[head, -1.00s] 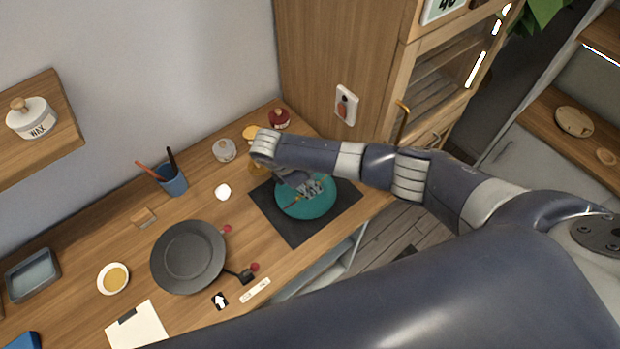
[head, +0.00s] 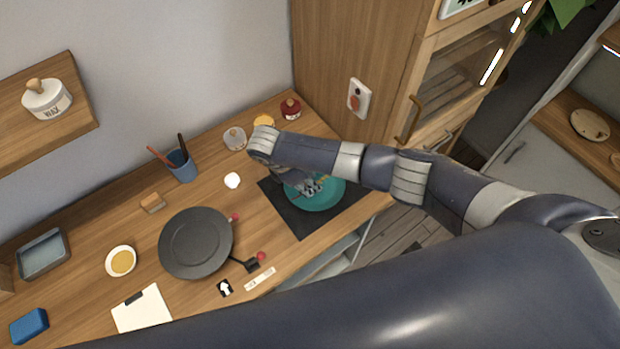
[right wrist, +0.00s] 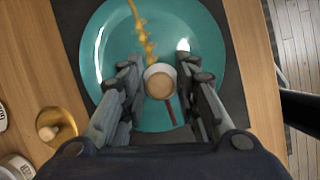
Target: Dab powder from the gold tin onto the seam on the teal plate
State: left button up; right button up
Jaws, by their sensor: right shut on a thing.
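The teal plate (head: 318,196) lies on a dark mat; it also fills much of the right wrist view (right wrist: 100,60). Its seam (right wrist: 142,30) is gold and grainy in the upper part and dark red (right wrist: 171,112) lower down. My right gripper (head: 310,187) is over the plate, shut on a small round dabber (right wrist: 160,82) with a pale beige end and white rim. The dabber covers the middle of the seam; I cannot tell whether it touches the plate. The gold tin (head: 263,122) stands behind my right wrist, partly hidden. My left gripper is out of view.
The dark mat (head: 300,226) sits near the counter's front edge. A grey lidded jar (head: 235,138) and a red jar (head: 290,108) stand behind it. A black pan (head: 196,243), a cup of brushes (head: 182,166) and a bowl (head: 121,261) are to the left.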

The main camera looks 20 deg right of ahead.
jog(key=shift+w+a, duration=0.15)
jog(key=shift+a, duration=0.4)
jog(key=shift+r, duration=0.8)
jog(key=shift+r, duration=2.25)
